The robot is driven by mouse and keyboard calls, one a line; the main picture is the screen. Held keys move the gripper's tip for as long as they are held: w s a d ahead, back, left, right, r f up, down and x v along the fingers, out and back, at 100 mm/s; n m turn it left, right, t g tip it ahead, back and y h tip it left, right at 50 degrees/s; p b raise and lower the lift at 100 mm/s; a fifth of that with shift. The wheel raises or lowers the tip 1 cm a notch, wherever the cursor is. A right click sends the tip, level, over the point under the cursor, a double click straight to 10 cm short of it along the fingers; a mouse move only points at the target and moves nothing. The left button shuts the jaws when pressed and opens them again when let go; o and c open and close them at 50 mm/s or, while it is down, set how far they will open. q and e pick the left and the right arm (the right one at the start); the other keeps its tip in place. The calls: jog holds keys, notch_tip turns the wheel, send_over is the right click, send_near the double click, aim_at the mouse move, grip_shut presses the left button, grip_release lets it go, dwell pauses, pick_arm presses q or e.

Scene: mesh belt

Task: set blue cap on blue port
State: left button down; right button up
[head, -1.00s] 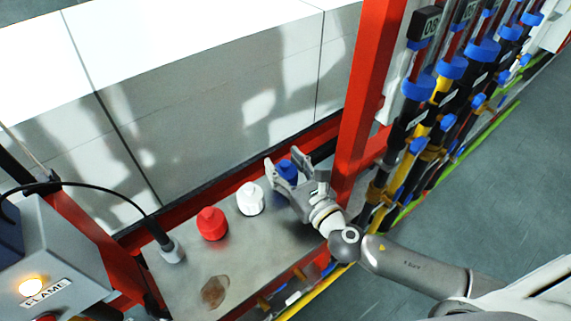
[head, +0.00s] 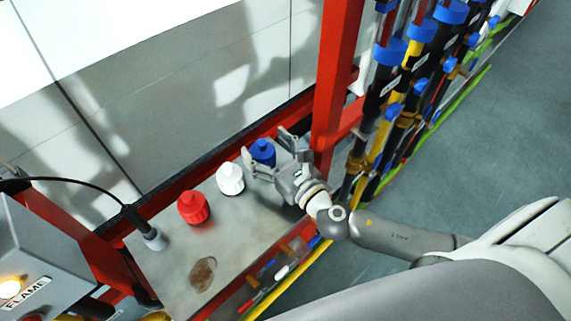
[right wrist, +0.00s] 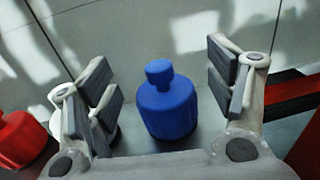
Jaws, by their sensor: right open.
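The blue cap (head: 263,152) stands upright on the metal plate (head: 235,222), at the right end of a row with a white and a red one. My right gripper (head: 265,146) is open, with its fingers on either side of the blue cap. In the right wrist view the blue cap (right wrist: 168,106) shows between the spread finger pads, with a gap on both sides. Its foot is partly hidden in the head view. I cannot tell a blue port apart from the other parts here. My left gripper is not in view.
A white cap (head: 230,179) and a red cap (head: 193,207) stand left of the blue one. A red post (head: 330,80) rises close to the right of my gripper. Blue-fitted pipes (head: 395,95) stand beyond it. A grey FLAME box (head: 25,265) is at lower left.

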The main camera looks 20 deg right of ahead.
jog(key=v, duration=1)
jog(key=shift+s, duration=0.25)
